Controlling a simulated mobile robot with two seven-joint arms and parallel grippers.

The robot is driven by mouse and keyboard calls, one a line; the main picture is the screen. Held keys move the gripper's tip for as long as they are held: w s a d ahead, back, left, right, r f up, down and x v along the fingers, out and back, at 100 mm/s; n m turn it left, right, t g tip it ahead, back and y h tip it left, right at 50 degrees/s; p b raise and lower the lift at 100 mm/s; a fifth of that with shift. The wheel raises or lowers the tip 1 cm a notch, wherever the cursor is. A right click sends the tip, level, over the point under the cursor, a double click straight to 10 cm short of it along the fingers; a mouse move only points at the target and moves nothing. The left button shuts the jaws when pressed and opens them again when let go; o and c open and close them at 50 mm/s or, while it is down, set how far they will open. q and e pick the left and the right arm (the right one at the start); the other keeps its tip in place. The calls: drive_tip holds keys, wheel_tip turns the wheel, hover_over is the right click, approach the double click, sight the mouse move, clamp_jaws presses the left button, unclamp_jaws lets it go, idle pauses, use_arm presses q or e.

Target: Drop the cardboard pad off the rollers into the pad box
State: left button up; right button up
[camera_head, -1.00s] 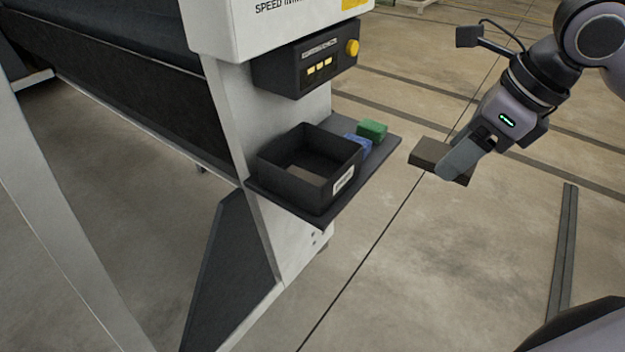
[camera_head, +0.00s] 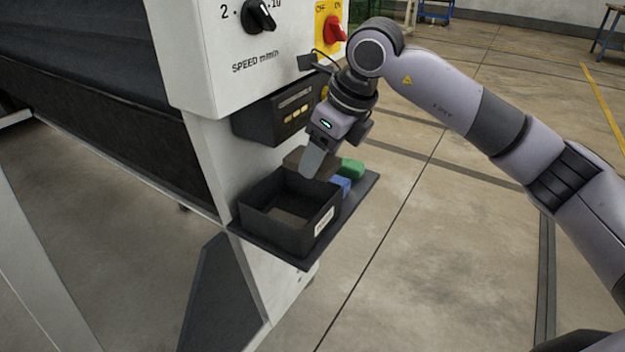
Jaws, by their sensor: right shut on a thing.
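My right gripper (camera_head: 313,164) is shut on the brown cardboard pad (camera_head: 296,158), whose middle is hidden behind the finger. The pad is over or just behind the back rim of the pad box (camera_head: 278,236); I cannot tell its exact height. The pad box is a dark, open-topped box with a white label on its right side. It stands on a dark shelf (camera_head: 302,263) fixed to the machine's side. My left gripper does not show.
A blue block (camera_head: 341,185) and a green block (camera_head: 352,168) lie on the shelf right of the box.

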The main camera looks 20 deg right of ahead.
drive_tip(key=shift+w+a, duration=0.55)
drive_tip(key=shift+w, duration=0.1)
wheel_tip(320, 180, down, 3)
drive_tip(key=shift+s+d+r, duration=0.1)
drive_tip(key=shift+s+d, duration=0.05)
wheel_tip(320, 180, down, 4)
drive_tip(key=shift+f, duration=0.15)
drive_tip(key=shift+f+b, duration=0.55)
drive_tip(key=shift+b, duration=0.1)
drive_tip(key=o, duration=1.1)
